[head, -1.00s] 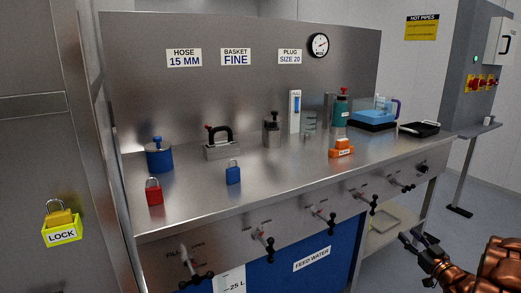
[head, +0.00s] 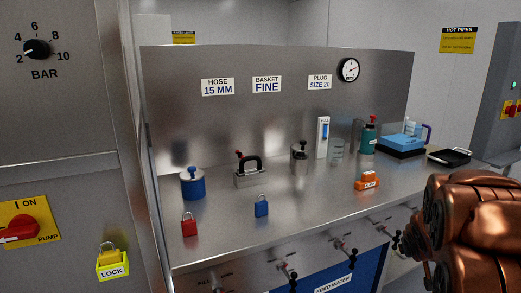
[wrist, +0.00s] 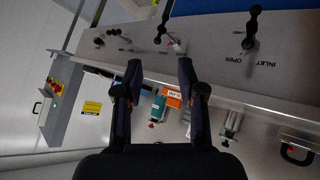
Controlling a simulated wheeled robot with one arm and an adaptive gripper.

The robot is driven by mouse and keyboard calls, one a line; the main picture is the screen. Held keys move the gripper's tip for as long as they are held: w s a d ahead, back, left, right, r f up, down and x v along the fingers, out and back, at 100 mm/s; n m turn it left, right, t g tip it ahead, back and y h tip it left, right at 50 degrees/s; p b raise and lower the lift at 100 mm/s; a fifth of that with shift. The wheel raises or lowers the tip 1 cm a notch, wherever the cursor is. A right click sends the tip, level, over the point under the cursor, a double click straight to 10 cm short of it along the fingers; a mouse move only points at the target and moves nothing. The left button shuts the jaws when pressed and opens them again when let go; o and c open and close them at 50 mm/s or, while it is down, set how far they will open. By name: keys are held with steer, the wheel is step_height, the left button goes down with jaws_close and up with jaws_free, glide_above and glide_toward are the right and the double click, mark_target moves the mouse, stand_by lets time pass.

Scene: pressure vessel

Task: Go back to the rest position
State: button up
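My gripper (wrist: 160,75) shows in the wrist view with its two fingers apart and nothing between them. The orange block (wrist: 172,100) and the teal bottle (wrist: 157,108) appear beyond the fingers, apart from them. In the head view my copper-coloured arm fills the lower right, and the fingers are not clearly visible there. My arm is in front of the steel bench (head: 235,225), near its right front edge.
Black-handled valves (head: 338,243) stick out along the bench front. A steel cabinet (head: 65,120) with a yellow padlock (head: 109,255) stands left.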

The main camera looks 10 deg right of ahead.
steer(key=s+a+r+n+g+y+p, duration=0.1)
steer(key=s+a+r+g+y+p, duration=0.2)
steer(key=s+a, duration=1.2)
steer(key=s+a+r+g+y+p, duration=0.2)
steer(key=s+a+r+g+p, duration=0.4)
steer(key=s+a, duration=1)
steer(key=shift+s+a+r+n+y+p, duration=0.35)
steer(key=shift+s+r+p, duration=0.3)
steer(key=shift+s+r, duration=0.35)
steer(key=shift+f, duration=0.1)
